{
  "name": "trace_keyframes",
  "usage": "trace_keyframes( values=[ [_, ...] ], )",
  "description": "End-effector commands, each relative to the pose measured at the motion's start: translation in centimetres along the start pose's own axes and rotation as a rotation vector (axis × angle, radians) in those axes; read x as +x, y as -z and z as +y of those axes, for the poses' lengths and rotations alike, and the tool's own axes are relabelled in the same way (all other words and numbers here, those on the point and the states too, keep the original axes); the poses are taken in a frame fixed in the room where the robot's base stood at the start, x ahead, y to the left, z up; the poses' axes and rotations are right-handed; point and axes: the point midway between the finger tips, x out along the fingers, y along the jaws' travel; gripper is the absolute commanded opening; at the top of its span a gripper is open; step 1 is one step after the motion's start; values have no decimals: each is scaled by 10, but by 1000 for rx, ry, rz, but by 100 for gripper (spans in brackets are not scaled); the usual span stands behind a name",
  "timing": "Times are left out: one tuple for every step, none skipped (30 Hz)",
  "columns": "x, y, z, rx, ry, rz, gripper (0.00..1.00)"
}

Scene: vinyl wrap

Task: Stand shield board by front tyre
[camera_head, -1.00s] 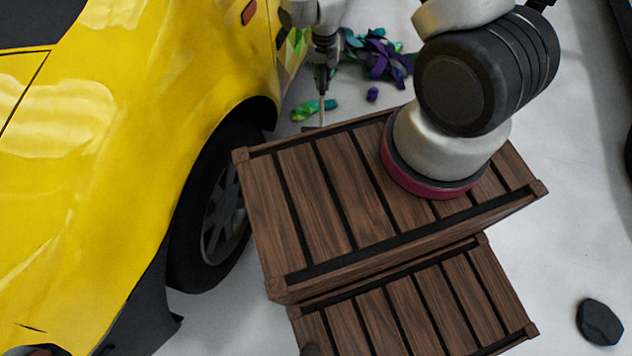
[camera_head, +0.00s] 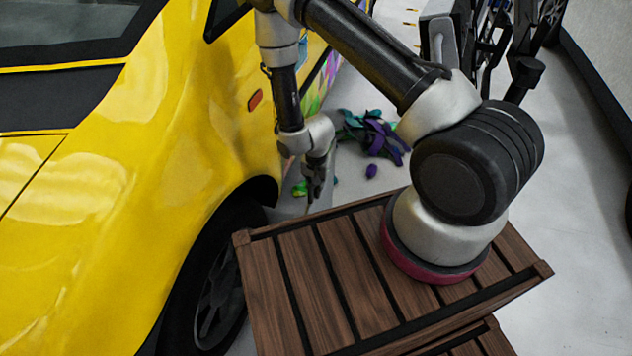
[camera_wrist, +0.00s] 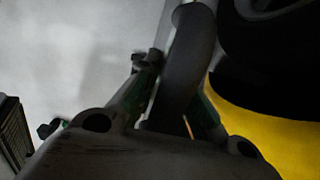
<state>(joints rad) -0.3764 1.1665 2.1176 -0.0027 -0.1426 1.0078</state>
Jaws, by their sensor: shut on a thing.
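The front tyre (camera_head: 212,290) of the yellow car is partly hidden by the wooden platform in the head view. Its dark round shape also shows at the top right of the wrist view (camera_wrist: 275,35). My gripper (camera_head: 315,190) points down beyond the platform's far edge, beside the car's wheel arch. In the wrist view my gripper (camera_wrist: 170,105) is shut on a thick grey curved bar (camera_wrist: 190,65), which looks like the shield board's handle. A pale grey panel (camera_head: 287,208) shows behind the platform near the tyre, probably the board. Its lower part is hidden.
The slatted wooden platform (camera_head: 345,275) under my arm stands close to the tyre. The yellow car body (camera_head: 130,200) is close on the left. Purple and green vinyl scraps (camera_head: 375,135) lie on the floor beyond. Pale floor is clear at the right.

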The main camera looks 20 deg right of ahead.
Motion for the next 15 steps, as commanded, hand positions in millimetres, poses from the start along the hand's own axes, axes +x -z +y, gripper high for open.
trace_keyframes(
  values=[
    [6, 0, 0, 0, 0, 0, 0],
    [9, 0, 0, 0, 0, 0, 0],
    [11, 0, 0, 0, 0, 0, 0],
    [13, 0, 0, 0, 0, 0, 0],
    [13, 0, 0, 0, 1, 1, 0],
    [14, 0, 0, 0, 1, 1, 0],
    [14, 0, 0, 0, 1, 1, 0],
    [14, 0, 0, 0, 2, 1, 0],
    [13, 0, 0, 0, 2, 1, 0],
    [13, 0, 0, 0, 1, 1, 0],
    [13, 0, 0, 0, 1, 1, 0],
    [13, 0, 0, 0, 1, 1, 0],
    [14, 0, 0, 0, 1, 1, 0],
    [14, 0, 0, 0, 1, 1, 0],
    [15, 0, 0, 0, 1, 1, 0]
  ],
)
